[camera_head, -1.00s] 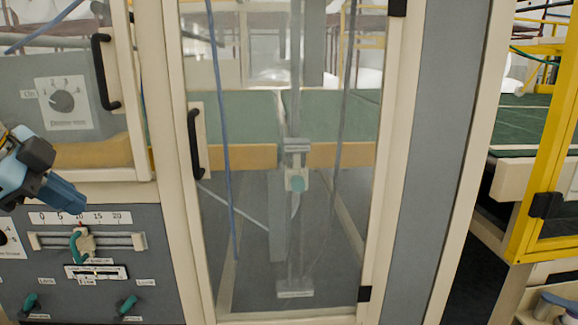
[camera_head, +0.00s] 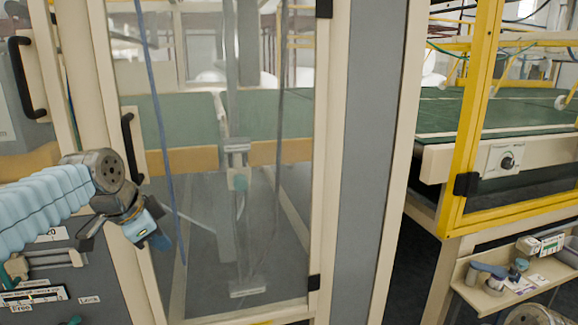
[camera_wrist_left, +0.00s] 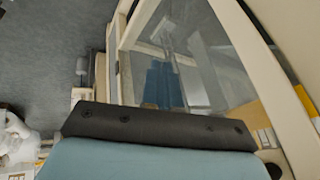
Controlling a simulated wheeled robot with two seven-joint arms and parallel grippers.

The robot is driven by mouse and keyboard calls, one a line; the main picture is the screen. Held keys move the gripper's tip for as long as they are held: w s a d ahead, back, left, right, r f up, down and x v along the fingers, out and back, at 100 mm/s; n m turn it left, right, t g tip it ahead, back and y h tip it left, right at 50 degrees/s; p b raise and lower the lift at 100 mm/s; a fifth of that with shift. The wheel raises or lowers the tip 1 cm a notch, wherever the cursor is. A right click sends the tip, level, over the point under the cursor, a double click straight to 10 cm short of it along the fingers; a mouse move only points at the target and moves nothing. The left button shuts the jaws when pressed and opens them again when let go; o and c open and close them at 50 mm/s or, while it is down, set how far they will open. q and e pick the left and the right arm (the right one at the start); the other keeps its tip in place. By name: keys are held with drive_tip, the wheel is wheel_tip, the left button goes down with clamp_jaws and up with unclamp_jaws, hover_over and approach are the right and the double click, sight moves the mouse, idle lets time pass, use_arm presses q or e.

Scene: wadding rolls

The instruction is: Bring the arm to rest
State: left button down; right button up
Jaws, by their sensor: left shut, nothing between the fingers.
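My left arm comes in from the left in the head view, with a light blue ribbed sleeve and a dark wrist. My left gripper (camera_head: 158,240) is shut and empty, pointing down and to the right. It appears in front of the lower left part of the glass door (camera_head: 260,200); I cannot tell whether they touch. The arm hides part of the control panel on the left. In the left wrist view a blue and black part of my own arm fills the bottom, with glass panes beyond it. My right gripper is not in view.
A black door handle (camera_head: 131,147) is close above my left wrist. The control panel with a slider (camera_head: 45,259) is at lower left. At right stand a yellow frame (camera_head: 468,130) and a shelf (camera_head: 500,290) with small devices. A grey panel (camera_head: 365,160) stands between.

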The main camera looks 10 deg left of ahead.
use_arm(q)
drive_tip(key=w+d+f+n+g, duration=0.15)
drive_tip(key=d+f, duration=0.25)
drive_tip(key=f, duration=0.5)
drive_tip(key=w+d+f+n+h, duration=0.15)
drive_tip(key=d+f, duration=0.25)
drive_tip(key=f, duration=0.6)
drive_tip(key=w+d+f+g, duration=0.15)
drive_tip(key=d+f, duration=0.25)
drive_tip(key=f, duration=0.5)
drive_tip(key=s+d+f+n, duration=0.1)
drive_tip(key=s+d+f, duration=0.2)
drive_tip(key=f, duration=0.3)
drive_tip(key=s+d+f+n, duration=0.2)
drive_tip(key=s+d+f, duration=0.1)
drive_tip(key=f, duration=0.3)
drive_tip(key=s+d+f+n+g+h, duration=0.1)
drive_tip(key=s+d+f+n, duration=0.3)
drive_tip(key=s+f, duration=0.7)
drive_tip(key=s+d+g, duration=0.1)
drive_tip(key=s+d, duration=0.1)
drive_tip(key=s, duration=0.1)
drive_tip(key=shift+s+d, duration=0.35)
drive_tip(key=shift+s, duration=0.05)
drive_tip(key=shift+h, duration=0.25)
